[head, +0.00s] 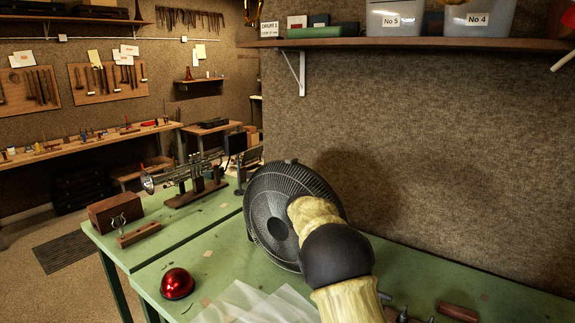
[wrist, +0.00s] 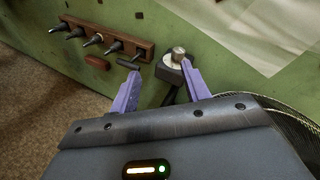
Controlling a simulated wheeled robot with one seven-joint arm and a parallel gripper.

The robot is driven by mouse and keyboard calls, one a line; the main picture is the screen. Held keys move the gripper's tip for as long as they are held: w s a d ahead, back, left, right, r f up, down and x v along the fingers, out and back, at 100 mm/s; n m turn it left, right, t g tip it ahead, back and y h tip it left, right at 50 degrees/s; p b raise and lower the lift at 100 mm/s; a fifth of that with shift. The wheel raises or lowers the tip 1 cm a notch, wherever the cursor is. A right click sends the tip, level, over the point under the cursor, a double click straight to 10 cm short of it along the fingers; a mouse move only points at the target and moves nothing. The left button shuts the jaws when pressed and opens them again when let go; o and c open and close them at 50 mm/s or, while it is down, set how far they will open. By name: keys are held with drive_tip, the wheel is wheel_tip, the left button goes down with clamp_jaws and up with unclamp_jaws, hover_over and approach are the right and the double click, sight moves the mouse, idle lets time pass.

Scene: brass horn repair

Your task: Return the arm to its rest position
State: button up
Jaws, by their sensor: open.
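My gripper (wrist: 160,82) shows in the wrist view, with its two purple fingers spread apart and nothing held between them. It points down over the green workbench (wrist: 215,50). In the head view my arm reaches in from the lower right, in front of the black fan (head: 270,215). My gripper is hidden there.
A wooden rack (wrist: 105,38) with several metal tips lies ahead of the fingers. A red dome (head: 177,283), clear sheets (head: 255,303), a wooden box (head: 115,212) and a brass horn on a stand (head: 190,175) occupy the bench. A shelf (head: 400,43) juts from the wall above.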

drive_tip(key=s+d+n+t+y+p, duration=0.2)
drive_tip(key=s+y, duration=0.3)
drive_tip(key=s, duration=2.3)
drive_tip(key=shift+d+f+n+t, duration=0.35)
drive_tip(key=shift+d+t, duration=0.25)
drive_tip(key=shift+t, duration=0.1)
